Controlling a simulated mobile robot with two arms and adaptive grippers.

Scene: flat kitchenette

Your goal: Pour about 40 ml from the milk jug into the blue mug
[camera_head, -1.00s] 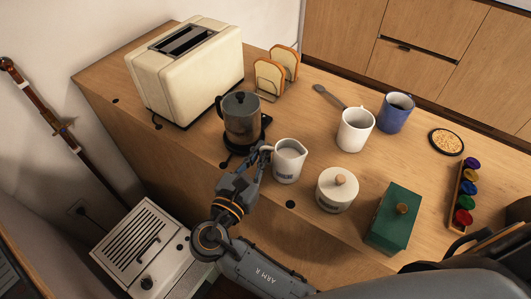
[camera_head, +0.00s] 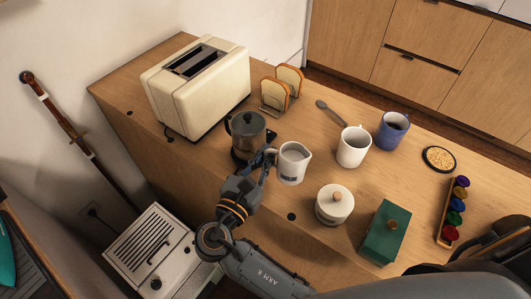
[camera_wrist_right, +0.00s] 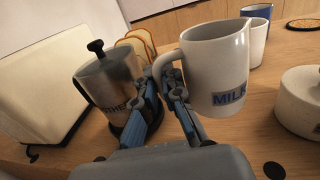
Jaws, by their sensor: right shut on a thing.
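The white milk jug (camera_head: 294,165), labelled MILK in the wrist view (camera_wrist_right: 215,75), is upright near the front middle of the counter. My right gripper (camera_head: 268,158) is shut on its handle, with fingers on both sides in the wrist view (camera_wrist_right: 170,85). The jug seems to be slightly above the counter. The blue mug (camera_head: 392,132) stands upright farther back to the right, behind a white mug (camera_head: 353,148). It shows partly in the wrist view (camera_wrist_right: 258,11). The contents of jug and mug are not clear. My left gripper is not in view.
A metal pot (camera_head: 247,138) stands close left of my right gripper. A lidded white jar (camera_head: 334,205) and green box (camera_head: 384,234) stand to the right in front. A spoon (camera_head: 331,112) lies behind the white mug. A toaster (camera_head: 197,88) is at left.

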